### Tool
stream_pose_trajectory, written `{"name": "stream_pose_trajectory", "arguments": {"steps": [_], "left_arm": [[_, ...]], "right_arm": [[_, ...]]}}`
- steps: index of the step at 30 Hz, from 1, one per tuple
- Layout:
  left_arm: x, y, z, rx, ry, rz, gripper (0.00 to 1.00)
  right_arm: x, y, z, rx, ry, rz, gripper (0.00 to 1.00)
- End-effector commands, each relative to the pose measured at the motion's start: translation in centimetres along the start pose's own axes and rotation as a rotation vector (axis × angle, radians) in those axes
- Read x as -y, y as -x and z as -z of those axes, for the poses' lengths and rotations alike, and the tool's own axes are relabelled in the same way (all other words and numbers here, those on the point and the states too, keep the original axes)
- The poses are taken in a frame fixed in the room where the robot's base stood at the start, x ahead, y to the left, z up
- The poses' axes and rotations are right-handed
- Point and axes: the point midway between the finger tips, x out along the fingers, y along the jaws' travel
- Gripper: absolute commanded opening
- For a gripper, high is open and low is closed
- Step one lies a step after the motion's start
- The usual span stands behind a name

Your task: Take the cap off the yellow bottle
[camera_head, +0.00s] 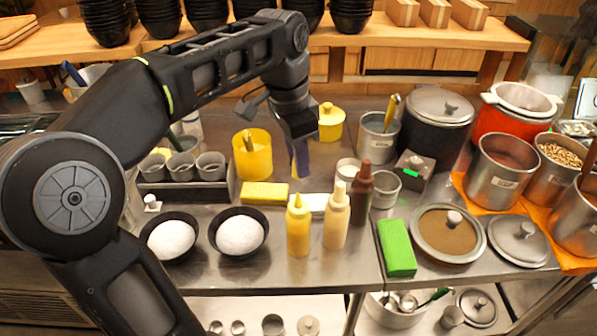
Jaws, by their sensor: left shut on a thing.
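The yellow bottle (298,232) stands upright near the front of the steel counter, with a pointed yellow top on it. A cream bottle (335,222) and a dark brown bottle (361,197) stand just to its right. My left gripper (300,128) points down behind and above the yellow bottle, clear of it. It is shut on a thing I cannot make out. A narrow purple object (301,160) shows right below it; I cannot tell whether the fingers touch it. My right gripper is not in view.
Two dark bowls with white contents (240,258) sit left of the bottles. A yellow sponge-like block (264,193) lies behind them. A green block (397,262) and a lidded pan (480,238) are at right. Yellow tub (257,165) and steel pots crowd the back.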

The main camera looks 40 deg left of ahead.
Motion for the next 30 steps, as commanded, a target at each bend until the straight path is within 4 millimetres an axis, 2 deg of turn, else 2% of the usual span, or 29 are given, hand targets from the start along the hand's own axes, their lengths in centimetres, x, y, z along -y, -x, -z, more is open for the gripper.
{"name": "stream_pose_trajectory", "arguments": {"steps": [1, 3, 23, 26, 30], "left_arm": [[0.0, 1.0, 0.1, 0.0, 0.0, 0.0, 0.02], [0.0, 1.1, 0.1, 0.0, 0.0, 0.0, 0.02], [0.0, 0.9, 0.1, 0.0, 0.001, 0.0, 0.02], [0.3, 0.5, -0.2, 0.001, 0.01, 0.001, 0.02], [0.8, -1.4, -1.3, 0.002, 0.034, 0.003, 0.02]], "right_arm": [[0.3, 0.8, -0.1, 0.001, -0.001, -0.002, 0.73], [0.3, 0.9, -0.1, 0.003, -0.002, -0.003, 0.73], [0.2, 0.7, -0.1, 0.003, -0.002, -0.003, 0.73], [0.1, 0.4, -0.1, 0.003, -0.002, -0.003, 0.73], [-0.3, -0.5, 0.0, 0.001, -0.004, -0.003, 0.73]]}}
